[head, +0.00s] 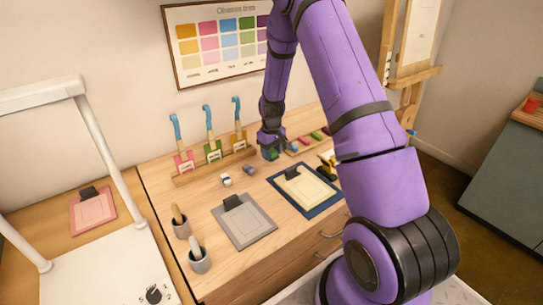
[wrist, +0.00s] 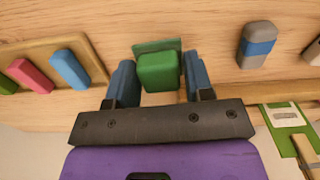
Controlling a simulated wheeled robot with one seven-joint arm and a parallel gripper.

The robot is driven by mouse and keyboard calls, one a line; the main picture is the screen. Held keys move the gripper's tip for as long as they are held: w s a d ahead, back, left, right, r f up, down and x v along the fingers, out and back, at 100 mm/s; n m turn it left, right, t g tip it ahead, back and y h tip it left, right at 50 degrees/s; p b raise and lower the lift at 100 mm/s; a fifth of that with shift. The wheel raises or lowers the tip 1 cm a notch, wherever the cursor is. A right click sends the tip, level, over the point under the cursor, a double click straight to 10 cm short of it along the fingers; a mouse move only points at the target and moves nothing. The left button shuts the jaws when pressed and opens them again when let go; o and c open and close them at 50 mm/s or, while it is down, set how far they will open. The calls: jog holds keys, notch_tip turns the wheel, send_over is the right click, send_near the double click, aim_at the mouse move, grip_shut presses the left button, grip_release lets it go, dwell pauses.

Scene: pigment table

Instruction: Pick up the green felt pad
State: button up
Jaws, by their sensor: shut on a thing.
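The green felt pad (wrist: 158,72) shows between the two blue fingers of my gripper (wrist: 160,82) in the wrist view. It has a block-like body, with a flat green part just beyond it. My gripper is shut on it. In the head view the green pad (head: 270,154) shows at the tip of my gripper (head: 271,146), over the back of the wooden table. I cannot tell whether its underside touches the table.
A wooden tray (wrist: 92,52) with coloured blocks lies beside my gripper. A grey-and-blue block (wrist: 257,46) lies on the other side. A rack (head: 212,166) with several blue-handled tools stands at the back left. Clipboards (head: 244,222) and grey cups (head: 199,262) stand in front.

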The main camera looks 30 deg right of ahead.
jog(key=shift+r, duration=0.8)
jog(key=s+d, duration=0.1)
jog(key=s, duration=0.4)
jog(key=s+d+r, duration=0.1)
jog(key=s+d, duration=0.1)
jog(key=s, duration=0.3)
jog(key=s+d, duration=0.1)
jog(key=s, duration=0.4)
jog(key=shift+s+d+r, duration=0.2)
jog(key=o, duration=0.3)
jog(key=shift+c, duration=1.2)
